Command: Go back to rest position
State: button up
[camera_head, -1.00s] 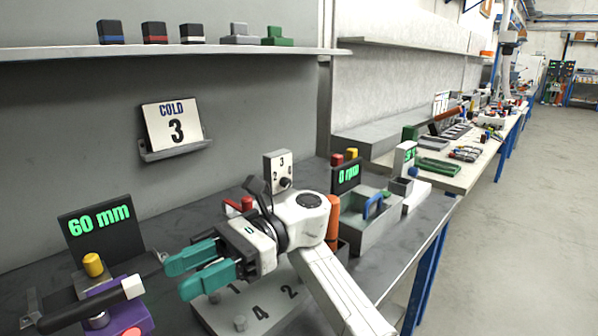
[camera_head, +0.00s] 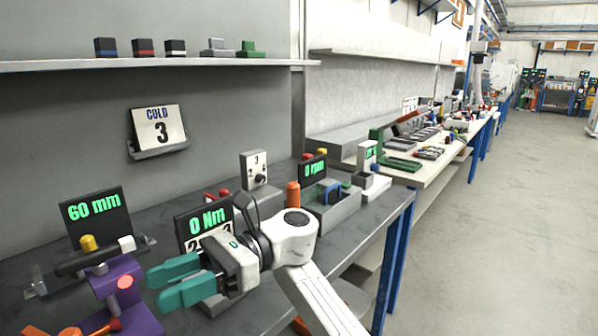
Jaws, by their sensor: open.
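My gripper (camera_head: 160,283) has two teal fingers that stand apart with nothing between them. It points left, in front of the bench at the lower middle of the head view. My white arm runs from it down to the bottom edge. The gripper partly hides the "0 Nm" display (camera_head: 203,221) and the things under it. A purple fixture (camera_head: 122,290) with a black and white handle stands just left of the fingertips, with a visible gap in the picture.
A "60 mm" display (camera_head: 96,214) stands behind the purple fixture. A grey bin (camera_head: 335,211), an orange cylinder (camera_head: 293,194) and a "0 rpm" display (camera_head: 313,169) stand beyond my arm. A shelf (camera_head: 150,64) spans above. The floor (camera_head: 500,230) at right is clear.

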jog(key=w+d+m+t+y, duration=0.5)
jog(key=w+m+t+y, duration=0.5)
jog(key=m+t, duration=0.85)
jog(key=w+d+f+m+t+h, duration=0.3)
jog(key=d+m+t+h, duration=0.25)
jog(key=m, duration=0.25)
jog(key=w+d+f+m+t+h, duration=0.25)
jog(key=d+m+t+h, duration=0.2)
jog(key=m+t, duration=0.3)
jog(key=s+d+f+m+g+h, duration=0.2)
jog(key=s+d+f+m+h, duration=0.1)
jog(key=d+f+m+h, duration=0.5)
jog(key=s+d+f+m+g+h, duration=0.1)
jog(key=s+d+f+m+h, duration=0.3)
jog(key=d+f+m, duration=0.6)
jog(key=s+d+f+m+g+h, duration=0.2)
jog(key=s+d+f+m+g, duration=0.15)
jog(key=s+d+f, duration=0.35)
jog(key=s+d+f+m+g+h, duration=0.1)
jog(key=s+d+f+m+g, duration=0.15)
jog(key=s+f+g, duration=0.45)
jog(key=s+d+f+m+g, duration=0.15)
jog(key=s+m+g, duration=0.25)
jog(key=s, duration=1.7)
notch_tip(320, 180, up, 16)
jog(key=s+p, duration=0.1)
jog(key=p, duration=1.5)
jog(key=shift+s+r+g+y, duration=0.15)
jog(key=shift+r+g+y, duration=0.1)
jog(key=shift+g+y, duration=0.15)
